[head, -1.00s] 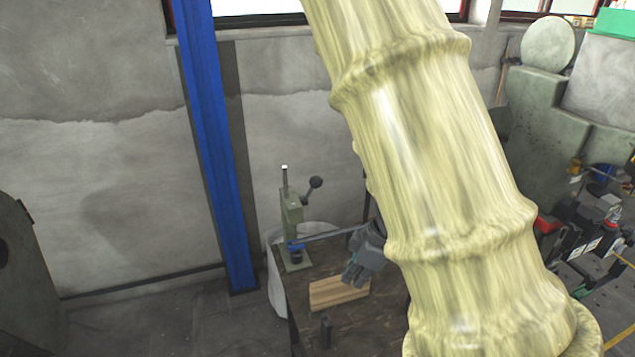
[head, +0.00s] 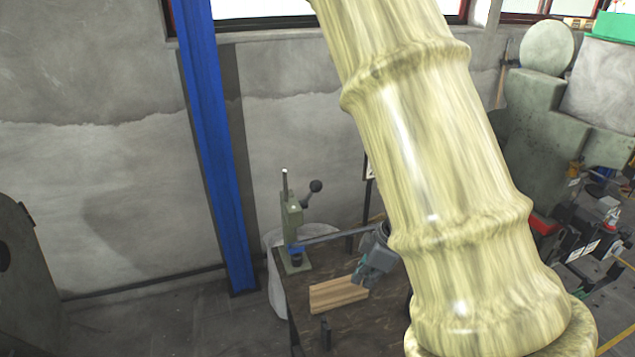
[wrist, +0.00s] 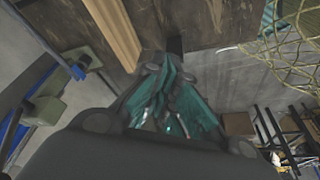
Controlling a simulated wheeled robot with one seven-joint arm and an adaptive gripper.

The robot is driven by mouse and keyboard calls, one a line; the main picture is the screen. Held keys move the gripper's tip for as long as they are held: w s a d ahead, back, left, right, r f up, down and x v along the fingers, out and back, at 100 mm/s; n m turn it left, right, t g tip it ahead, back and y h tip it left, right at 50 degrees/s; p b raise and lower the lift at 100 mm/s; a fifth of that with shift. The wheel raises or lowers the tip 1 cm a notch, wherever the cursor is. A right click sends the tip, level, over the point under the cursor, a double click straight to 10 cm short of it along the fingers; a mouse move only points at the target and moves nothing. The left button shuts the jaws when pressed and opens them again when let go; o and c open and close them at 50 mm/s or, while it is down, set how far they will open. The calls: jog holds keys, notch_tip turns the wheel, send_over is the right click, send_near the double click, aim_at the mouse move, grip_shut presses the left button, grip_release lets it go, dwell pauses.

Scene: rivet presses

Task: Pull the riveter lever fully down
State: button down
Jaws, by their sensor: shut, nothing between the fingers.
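The green riveter (head: 291,222) stands upright at the left back of the bench in the head view. Its lever ends in a dark ball knob (head: 316,186), raised up and to the right of the body. My gripper (head: 364,277) is to the right of the riveter and lower than the knob, clear of the lever. Its fingers are shut and empty. In the wrist view the closed fingers (wrist: 172,112) show teal-dark in the middle, and a green and blue part of what looks like the riveter (wrist: 48,108) shows at the left. The knob is not clear there.
The dark bench (head: 350,329) carries a wooden block (head: 338,293) just left of my gripper and a small dark upright piece (head: 326,334) at the front. A grey bar runs behind the block. A blue post (head: 217,150) and white bin (head: 276,285) stand left. My arm hides the bench's right side.

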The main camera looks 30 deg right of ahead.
jog(key=d, duration=0.1)
jog(key=s+d+p, duration=0.1)
jog(key=d, duration=0.1)
jog(key=shift+d+p, duration=0.1)
jog(key=shift+p, duration=0.2)
jog(key=shift+r, duration=0.15)
jog(key=w+p+v, duration=0.1)
jog(key=p+v, duration=0.3)
jog(key=v, duration=0.4)
dwell(0.5)
jog(key=shift+w+d, duration=0.15)
jog(key=shift+w, duration=0.05)
dwell(1.8)
